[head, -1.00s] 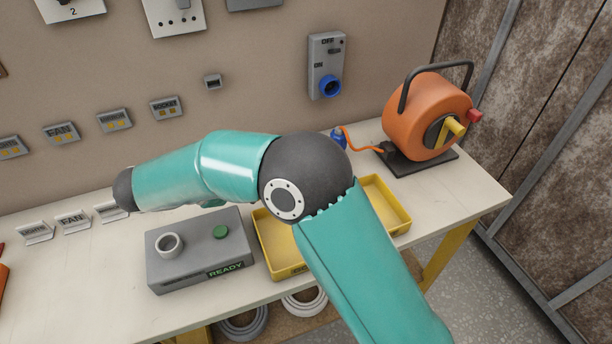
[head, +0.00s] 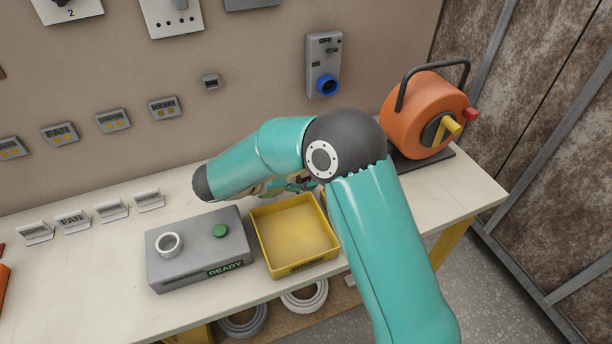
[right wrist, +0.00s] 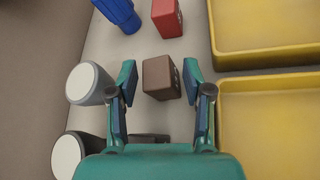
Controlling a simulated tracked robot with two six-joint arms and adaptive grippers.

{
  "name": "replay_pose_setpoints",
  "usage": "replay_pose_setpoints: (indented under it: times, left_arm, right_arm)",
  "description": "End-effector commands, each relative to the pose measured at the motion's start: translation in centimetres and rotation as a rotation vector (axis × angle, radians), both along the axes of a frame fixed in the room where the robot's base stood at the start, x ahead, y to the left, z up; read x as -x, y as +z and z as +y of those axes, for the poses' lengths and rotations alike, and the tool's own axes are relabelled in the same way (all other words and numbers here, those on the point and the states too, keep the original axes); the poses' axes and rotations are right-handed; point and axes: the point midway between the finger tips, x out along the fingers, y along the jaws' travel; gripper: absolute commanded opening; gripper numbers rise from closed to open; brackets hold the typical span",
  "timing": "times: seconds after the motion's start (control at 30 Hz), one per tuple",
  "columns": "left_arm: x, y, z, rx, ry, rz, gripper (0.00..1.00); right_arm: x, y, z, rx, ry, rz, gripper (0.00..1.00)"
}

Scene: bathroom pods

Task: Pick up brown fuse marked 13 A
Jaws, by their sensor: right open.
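The brown fuse (right wrist: 160,77) is a small brown block in the right wrist view. Its right-hand face carries pale marks too small to read. My right gripper (right wrist: 160,69) is open, with one finger on each side of the fuse's near part, and a gap shows on both sides. In the head view my right gripper (head: 293,185) is partly hidden under its own arm, behind the yellow tray, and the fuse cannot be made out there. My left gripper is not in view.
A red block (right wrist: 167,18) and a blue piece (right wrist: 120,14) lie beyond the fuse. A pale-topped cylinder (right wrist: 88,82) stands close to the left finger. Yellow trays (right wrist: 268,61) are at the right. A grey READY box (head: 175,278) and orange cable reel (head: 415,110) stand on the bench.

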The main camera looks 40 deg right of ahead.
Motion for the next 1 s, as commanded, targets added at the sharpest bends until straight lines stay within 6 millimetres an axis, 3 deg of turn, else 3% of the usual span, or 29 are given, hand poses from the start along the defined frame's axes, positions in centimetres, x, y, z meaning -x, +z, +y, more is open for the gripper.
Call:
replay_pose_setpoints:
  times: [0.2,0.47,0.8,1.0]
  left_arm:
    - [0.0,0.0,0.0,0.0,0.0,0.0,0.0]
    - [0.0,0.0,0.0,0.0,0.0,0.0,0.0]
    - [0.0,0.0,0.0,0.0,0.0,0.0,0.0]
    - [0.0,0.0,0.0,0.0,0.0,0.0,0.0]
  right_arm:
    - [0.0,0.0,0.0,0.0,0.001,0.0,0.49]
    - [0.0,0.0,0.0,0.0,0.001,0.0,0.07]
    - [-0.1,0.1,0.0,0.001,0.002,-0.001,0.07]
    - [-0.1,1.2,0.0,0.0,0.002,-0.002,0.07]
